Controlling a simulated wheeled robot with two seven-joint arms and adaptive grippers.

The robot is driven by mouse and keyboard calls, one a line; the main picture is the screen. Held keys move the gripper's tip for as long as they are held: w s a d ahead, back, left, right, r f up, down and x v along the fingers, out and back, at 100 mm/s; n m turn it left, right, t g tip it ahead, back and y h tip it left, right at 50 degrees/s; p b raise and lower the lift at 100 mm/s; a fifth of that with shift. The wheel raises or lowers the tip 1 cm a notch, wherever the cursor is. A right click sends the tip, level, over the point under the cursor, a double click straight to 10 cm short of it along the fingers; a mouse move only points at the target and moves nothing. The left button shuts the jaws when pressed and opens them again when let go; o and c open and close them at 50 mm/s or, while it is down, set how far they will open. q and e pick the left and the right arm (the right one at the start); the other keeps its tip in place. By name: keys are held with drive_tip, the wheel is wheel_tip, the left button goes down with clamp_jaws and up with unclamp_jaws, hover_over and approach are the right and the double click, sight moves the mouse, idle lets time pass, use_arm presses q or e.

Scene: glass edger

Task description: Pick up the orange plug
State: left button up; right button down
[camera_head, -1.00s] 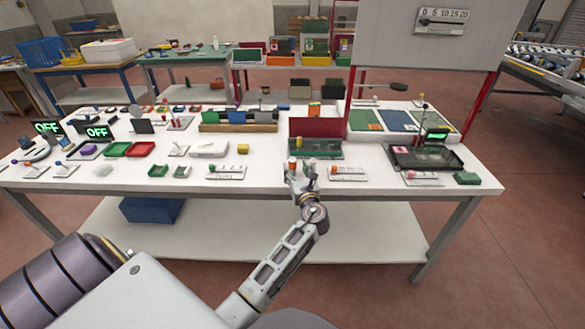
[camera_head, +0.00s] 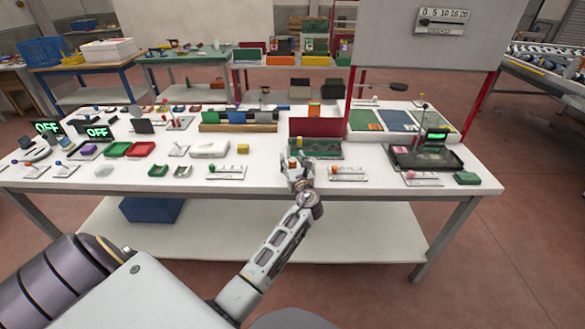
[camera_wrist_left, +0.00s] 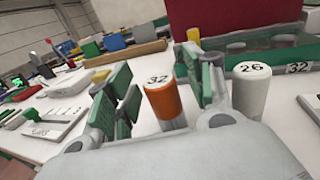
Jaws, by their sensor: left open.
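In the left wrist view, an orange plug (camera_wrist_left: 165,101) with a pale top marked 32 stands between the green-padded fingers of my left gripper (camera_wrist_left: 160,92). The gripper is open, and I see a gap between the plug and the left finger; contact on the right side is hard to tell. A light grey plug (camera_wrist_left: 250,88) marked 26 stands just right of the right finger. In the head view the left gripper (camera_head: 298,173) is at the table's front middle, with the orange plug (camera_head: 293,164) small at its tips. The right gripper is out of view.
A green tray (camera_head: 322,148) and a dark red panel (camera_head: 316,127) stand behind the gripper. White plates with small knobs lie left (camera_head: 226,172) and right (camera_head: 347,174) of it. A yellow block (camera_head: 243,149) sits to the left on the white table (camera_head: 265,165).

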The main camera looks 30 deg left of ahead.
sight(292, 159)
use_arm(q)
drive_tip(key=c, duration=1)
clamp_jaws()
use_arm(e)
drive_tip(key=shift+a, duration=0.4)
use_arm(q)
drive_tip(key=shift+r, duration=0.15)
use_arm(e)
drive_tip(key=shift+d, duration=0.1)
